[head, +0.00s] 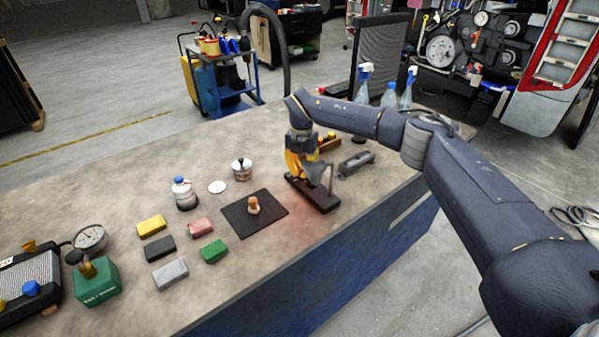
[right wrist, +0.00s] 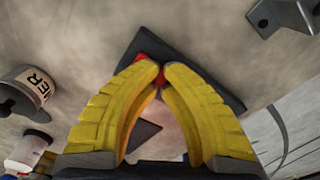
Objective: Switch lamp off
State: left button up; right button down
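No plainly recognisable lamp shows; a long dark base (head: 322,200) on the bench has a grey cone-like part and a thin upright rod above it, and a faint red glow lies on the bench in front. My right gripper (head: 300,174) points down over this base. In the right wrist view my yellow fingertips (right wrist: 160,74) meet over the dark base (right wrist: 217,94). A red part (right wrist: 147,68), perhaps a switch, shows just behind the tips and is mostly hidden by them. Whether the tips touch it I cannot tell. My left gripper is not in view.
A black mat (head: 237,222) with a small wooden-looking piece lies left of the base. A lidded tin (head: 242,169), a white bottle (head: 184,194) and several coloured blocks stand farther left. A grey metal bracket (head: 356,163) lies behind right; spray bottles (head: 388,96) stand at the back.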

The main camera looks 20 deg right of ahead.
jog(key=shift+f, duration=0.3)
jog(key=shift+r, duration=3.55)
